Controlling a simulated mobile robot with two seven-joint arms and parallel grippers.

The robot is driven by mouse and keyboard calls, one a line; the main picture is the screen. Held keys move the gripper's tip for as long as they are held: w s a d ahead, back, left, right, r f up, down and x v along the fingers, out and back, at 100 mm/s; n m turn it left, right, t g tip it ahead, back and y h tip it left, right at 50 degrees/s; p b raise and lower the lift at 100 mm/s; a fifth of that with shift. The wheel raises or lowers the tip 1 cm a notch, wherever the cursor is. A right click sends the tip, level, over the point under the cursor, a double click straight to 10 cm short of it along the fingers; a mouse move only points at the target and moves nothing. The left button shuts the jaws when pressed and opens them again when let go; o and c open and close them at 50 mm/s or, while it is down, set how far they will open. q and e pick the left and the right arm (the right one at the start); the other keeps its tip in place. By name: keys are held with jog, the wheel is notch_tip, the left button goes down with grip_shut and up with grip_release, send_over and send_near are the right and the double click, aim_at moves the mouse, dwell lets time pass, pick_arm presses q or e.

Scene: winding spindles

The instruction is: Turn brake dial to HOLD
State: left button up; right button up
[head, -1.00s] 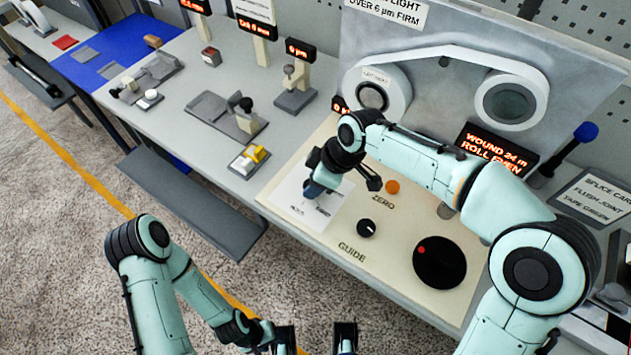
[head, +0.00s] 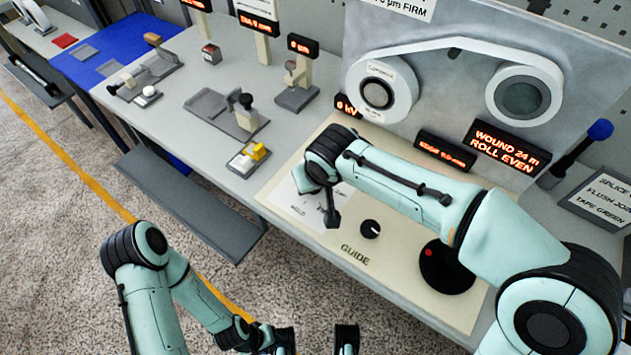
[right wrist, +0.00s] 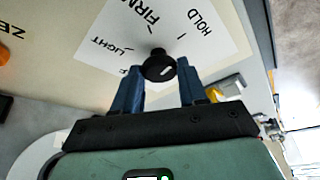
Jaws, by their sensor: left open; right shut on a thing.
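The brake dial (right wrist: 159,66) is a small black knob on a white card (right wrist: 185,45) lettered LIGHT, FIRM and HOLD in the right wrist view. A short white mark shows on the knob; I cannot tell exactly which label it points to. My right gripper (right wrist: 160,85) is shut on the dial, one blue finger on each side. In the head view my right wrist hides the dial, and part of the white card (head: 300,212) shows beside it. My left gripper (head: 316,340) is open and empty at the bottom edge, away from the panel.
The black GUIDE knob (head: 370,229) and a large black disc with a red dot (head: 445,268) are close to my right arm. A yellow-and-white block (head: 249,158) lies left of the panel. Two white rolls (head: 386,91) stand behind.

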jog(key=shift+a+m+h+b, duration=0.1)
jog(key=shift+m+h+b, duration=0.3)
jog(key=shift+m, duration=0.7)
jog(key=o, duration=1)
jog(key=shift+o, duration=0.2)
jog(key=a+p+v, duration=0.1)
jog(key=p+v, duration=0.1)
jog(key=v, duration=1.1)
jog(key=shift+s+d+r, duration=0.15)
jog(key=shift+d+r, duration=0.05)
jog(key=shift+d, duration=0.25)
